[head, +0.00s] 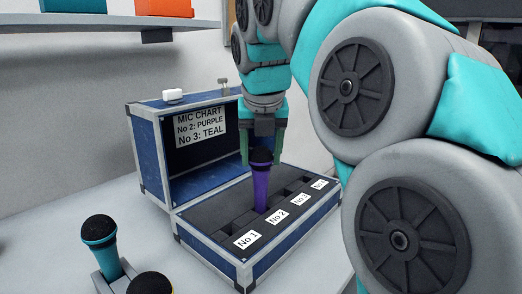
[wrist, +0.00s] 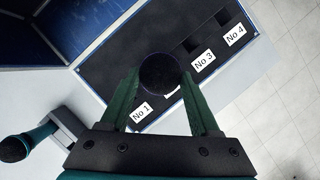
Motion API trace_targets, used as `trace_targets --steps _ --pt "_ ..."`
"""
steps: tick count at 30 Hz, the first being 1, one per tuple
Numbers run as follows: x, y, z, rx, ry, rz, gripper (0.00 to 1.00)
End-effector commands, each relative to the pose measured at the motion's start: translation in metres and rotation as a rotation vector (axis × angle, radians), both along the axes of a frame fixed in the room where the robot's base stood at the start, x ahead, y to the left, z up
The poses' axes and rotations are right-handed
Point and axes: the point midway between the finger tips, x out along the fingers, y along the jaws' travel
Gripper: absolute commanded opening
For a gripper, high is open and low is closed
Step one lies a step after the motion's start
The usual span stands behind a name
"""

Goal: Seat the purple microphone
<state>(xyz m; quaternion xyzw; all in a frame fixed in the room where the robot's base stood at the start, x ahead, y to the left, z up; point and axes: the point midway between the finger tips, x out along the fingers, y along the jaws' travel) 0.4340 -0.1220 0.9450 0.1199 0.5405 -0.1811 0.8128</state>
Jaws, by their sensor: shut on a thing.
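The purple microphone (head: 261,187) is upright, dark head up, in my gripper (head: 262,155). In the wrist view its round head (wrist: 160,73) sits between the green fingers (wrist: 158,100), which are shut on it. Its lower end is at the black foam of the open blue case (head: 192,243), by the No 2 label (head: 278,216). In the wrist view it covers the No 2 place and part of that label. I cannot tell how deep the lower end is. The lid chart (head: 200,127) reads No 2: PURPLE, No 3: TEAL.
A teal microphone (head: 100,232) rests in a grey holder at the lower left. Another dark-headed microphone (head: 150,283) is cut off at the bottom edge. A small white object (head: 172,96) lies on the lid top. Slots No 3 and No 4 look empty in the wrist view.

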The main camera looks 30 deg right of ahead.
Motion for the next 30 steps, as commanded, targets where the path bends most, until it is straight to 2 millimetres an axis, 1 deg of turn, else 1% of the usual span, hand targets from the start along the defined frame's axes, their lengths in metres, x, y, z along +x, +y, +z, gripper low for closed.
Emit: trace_targets --steps 30 --pt "0.000 0.000 -0.027 0.001 -0.003 0.001 0.07"
